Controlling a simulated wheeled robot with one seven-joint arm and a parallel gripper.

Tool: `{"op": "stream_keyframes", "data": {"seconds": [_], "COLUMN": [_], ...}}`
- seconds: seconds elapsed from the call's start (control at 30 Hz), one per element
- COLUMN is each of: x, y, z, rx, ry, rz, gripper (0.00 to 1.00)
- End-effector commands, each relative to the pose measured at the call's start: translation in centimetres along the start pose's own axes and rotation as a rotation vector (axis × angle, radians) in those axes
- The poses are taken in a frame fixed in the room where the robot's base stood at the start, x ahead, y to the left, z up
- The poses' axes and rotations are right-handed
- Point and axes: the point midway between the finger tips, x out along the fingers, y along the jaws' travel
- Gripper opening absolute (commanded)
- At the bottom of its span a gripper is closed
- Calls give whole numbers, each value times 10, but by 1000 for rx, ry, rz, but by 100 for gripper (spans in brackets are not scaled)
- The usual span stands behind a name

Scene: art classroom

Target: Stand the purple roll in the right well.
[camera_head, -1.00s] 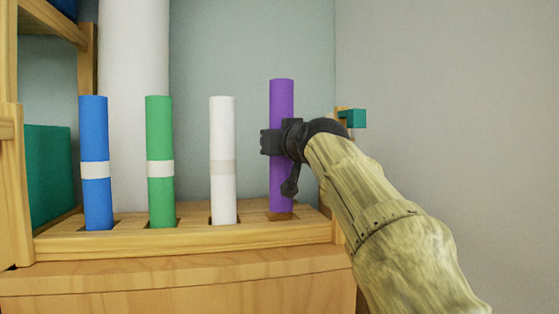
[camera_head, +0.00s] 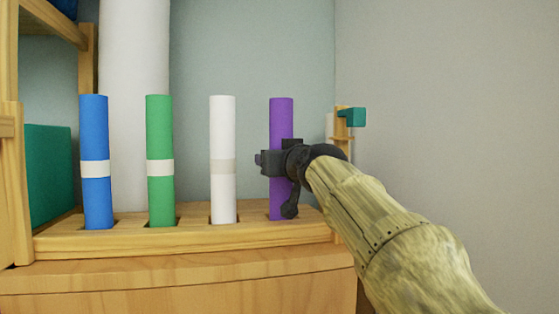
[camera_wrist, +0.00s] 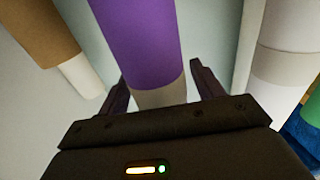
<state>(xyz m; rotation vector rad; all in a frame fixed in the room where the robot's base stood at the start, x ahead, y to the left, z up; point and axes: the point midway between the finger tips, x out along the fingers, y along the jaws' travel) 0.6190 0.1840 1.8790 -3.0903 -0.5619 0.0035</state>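The purple roll (camera_head: 281,120) stands upright at the right end of the wooden rack (camera_head: 190,242), its lower end down at the rightmost well. The well's opening is mostly hidden behind the roll and my gripper. My gripper (camera_head: 268,162) is around the roll at mid-height, reaching in from the right. In the wrist view the roll (camera_wrist: 140,40) and its grey band pass between the two fingers (camera_wrist: 160,88). A gap shows between the band and the right finger, so the fingers look open around it.
A white roll (camera_head: 222,150), a green roll (camera_head: 160,130) and a blue roll (camera_head: 95,130) stand in wells to the left. A large white roll (camera_head: 134,60) stands behind. A teal-tipped wooden piece (camera_head: 351,117) is at right, beside bare wall.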

Motion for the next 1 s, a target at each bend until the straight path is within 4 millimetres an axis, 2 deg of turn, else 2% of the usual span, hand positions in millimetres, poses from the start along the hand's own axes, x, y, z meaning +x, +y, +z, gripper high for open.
{"op": "stream_keyframes", "data": {"seconds": [0.27,0.37,1.0], "x": [0,-6,-88], "y": [0,-1,0], "z": [-3,-2,1], "rx": [0,0,1], "ry": [0,2,3], "rz": [-1,-2,-3], "gripper": [66,66,66]}}
